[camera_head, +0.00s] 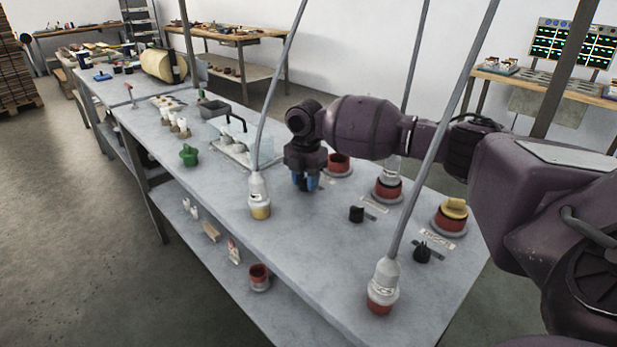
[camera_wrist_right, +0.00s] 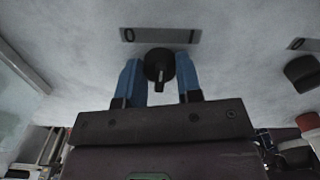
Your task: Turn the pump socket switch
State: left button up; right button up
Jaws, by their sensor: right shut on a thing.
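My right gripper (camera_head: 306,183) points straight down at the bench top with blue fingers. In the right wrist view, a black switch knob (camera_wrist_right: 159,66) sits between its two fingertips (camera_wrist_right: 159,80), and the gripper is shut on it. The knob's label plate (camera_wrist_right: 160,35), with a 0 on the left and a mark on the right, lies just beyond. In the head view this switch is hidden by the gripper. An open red socket (camera_head: 338,163) is just right of the gripper. I cannot read which switch is labelled pump. My left gripper is not in view.
Two more black switches (camera_head: 357,213) (camera_head: 422,252) stand to the right, beside a plugged socket (camera_head: 388,190) and a yellow-capped socket (camera_head: 451,215). Hanging plugs (camera_head: 259,195) (camera_head: 383,285) with grey cables stand near the front. A clear-walled tray (camera_head: 235,145) is left of the gripper.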

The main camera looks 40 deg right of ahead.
jog(key=n, duration=0.2)
jog(key=shift+n, duration=0.4)
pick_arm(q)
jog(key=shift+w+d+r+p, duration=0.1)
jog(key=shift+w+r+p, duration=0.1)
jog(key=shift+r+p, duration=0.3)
pick_arm(e)
jog(key=shift+n, duration=1.8)
jog(key=o, duration=0.9)
jog(key=shift+o, duration=0.2)
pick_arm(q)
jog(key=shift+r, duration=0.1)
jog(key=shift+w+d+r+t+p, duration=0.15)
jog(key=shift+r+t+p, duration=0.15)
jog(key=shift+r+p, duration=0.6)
pick_arm(e)
notch_tip(320, 180, up, 11)
jog(key=shift+f, duration=0.1)
